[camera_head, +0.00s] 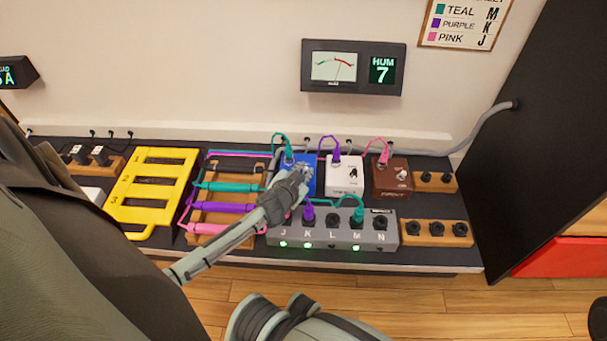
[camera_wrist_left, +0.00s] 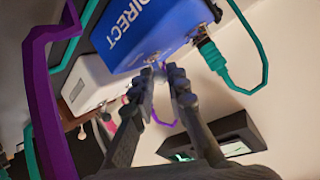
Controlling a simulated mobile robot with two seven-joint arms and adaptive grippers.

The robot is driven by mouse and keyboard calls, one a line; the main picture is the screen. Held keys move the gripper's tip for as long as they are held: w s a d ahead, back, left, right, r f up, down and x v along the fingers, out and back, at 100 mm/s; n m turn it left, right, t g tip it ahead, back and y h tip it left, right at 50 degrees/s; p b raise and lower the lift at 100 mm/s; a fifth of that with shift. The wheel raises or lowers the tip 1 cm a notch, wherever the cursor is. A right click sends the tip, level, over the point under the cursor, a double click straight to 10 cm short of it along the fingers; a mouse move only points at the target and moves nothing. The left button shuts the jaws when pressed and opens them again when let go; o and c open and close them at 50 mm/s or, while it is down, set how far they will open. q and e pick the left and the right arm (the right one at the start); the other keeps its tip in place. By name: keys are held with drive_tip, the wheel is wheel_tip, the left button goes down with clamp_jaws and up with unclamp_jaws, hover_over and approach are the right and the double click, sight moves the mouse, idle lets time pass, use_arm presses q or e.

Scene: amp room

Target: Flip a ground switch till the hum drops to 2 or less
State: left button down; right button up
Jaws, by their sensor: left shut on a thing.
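The hum meter (camera_head: 354,67) on the wall reads HUM 7, with its needle on the dial. Three boxes stand below it: a blue one (camera_head: 309,168), a white one (camera_head: 343,175) and a brown one (camera_head: 391,176). My left gripper (camera_head: 302,174) is at the front of the blue box and covers much of it. In the left wrist view the blue box (camera_wrist_left: 150,38) is marked DIRECT, and my left fingertips (camera_wrist_left: 162,74) are shut on its small switch, which they mostly hide. The switch's position cannot be told. My right gripper is not in view.
A grey strip (camera_head: 333,239) with lettered sockets lies in front; purple and teal plugs sit in it, and several green lights glow. A cable rack (camera_head: 195,229), yellow block (camera_head: 152,183) and wooden blocks (camera_head: 436,242) flank it. A dark panel rises at right.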

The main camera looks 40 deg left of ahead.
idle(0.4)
use_arm(q)
drive_tip(key=c, duration=1.5)
unclamp_jaws()
drive_tip(key=v, duration=1.2)
